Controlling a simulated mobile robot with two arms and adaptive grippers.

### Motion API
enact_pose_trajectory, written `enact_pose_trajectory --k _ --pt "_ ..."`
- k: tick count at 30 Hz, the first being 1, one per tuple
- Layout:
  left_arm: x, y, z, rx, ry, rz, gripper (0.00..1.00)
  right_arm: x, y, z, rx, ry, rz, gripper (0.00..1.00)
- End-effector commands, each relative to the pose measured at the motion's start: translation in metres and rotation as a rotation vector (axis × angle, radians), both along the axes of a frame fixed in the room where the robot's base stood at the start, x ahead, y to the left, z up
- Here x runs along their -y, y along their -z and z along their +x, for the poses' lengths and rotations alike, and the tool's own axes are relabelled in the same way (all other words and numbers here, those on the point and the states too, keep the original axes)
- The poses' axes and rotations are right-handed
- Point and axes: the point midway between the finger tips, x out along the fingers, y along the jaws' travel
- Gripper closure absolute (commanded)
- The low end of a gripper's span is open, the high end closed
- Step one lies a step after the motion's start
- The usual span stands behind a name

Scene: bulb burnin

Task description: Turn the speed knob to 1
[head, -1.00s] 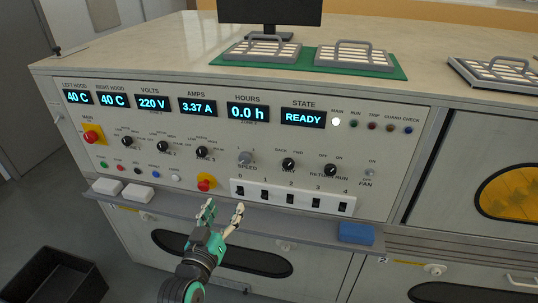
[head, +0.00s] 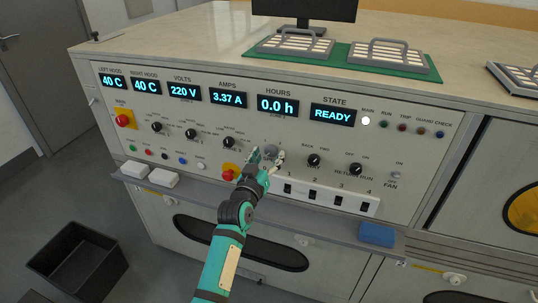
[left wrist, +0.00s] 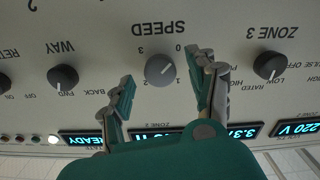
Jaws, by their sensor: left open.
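The grey SPEED knob (head: 271,150) is on the front control panel, above the white switch strip. In the left wrist view the picture is upside down, and the knob (left wrist: 160,69) is near the middle, with scale numbers around it. Its pointer mark is too small to read surely. My left gripper (head: 266,156) is open in front of the knob. In the left wrist view its fingers (left wrist: 165,88) stand on either side of the knob, with visible gaps. I cannot tell how far the fingertips are from the panel. My right gripper is not in view.
The dark WAY knob (left wrist: 63,77) and ZONE 3 knob (left wrist: 267,65) flank the SPEED knob. A red stop button (head: 229,173) and the white switch strip (head: 372,207) lie close to my gripper. A ledge (head: 330,229) juts out below, with a blue block (head: 377,235) on it.

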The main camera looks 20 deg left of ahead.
Motion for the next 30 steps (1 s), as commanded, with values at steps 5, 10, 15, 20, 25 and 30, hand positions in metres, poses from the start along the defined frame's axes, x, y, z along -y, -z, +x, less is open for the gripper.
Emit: enact_pose_trajectory --k 5,10,15,20,25,30 --pt "0.0001 -0.0001 0.0116 0.001 -0.001 0.0 0.41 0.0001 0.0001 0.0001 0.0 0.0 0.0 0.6" --pt "0.0 -0.0001 0.0129 0.001 -0.001 0.0 0.41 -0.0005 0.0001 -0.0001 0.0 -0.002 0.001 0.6" --pt "0.0 0.0 0.0126 0.0 -0.001 0.001 0.49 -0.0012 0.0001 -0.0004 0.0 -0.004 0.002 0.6" --pt "0.0 0.0 0.0125 0.0 -0.001 0.001 0.7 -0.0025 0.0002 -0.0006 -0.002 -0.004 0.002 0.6" --pt "-0.0001 0.0 0.0125 0.0 -0.001 0.001 0.92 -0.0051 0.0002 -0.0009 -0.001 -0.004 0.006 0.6" --pt "-0.0001 -0.0002 0.0124 0.0 -0.001 0.005 0.96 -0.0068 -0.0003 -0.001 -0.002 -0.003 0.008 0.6"
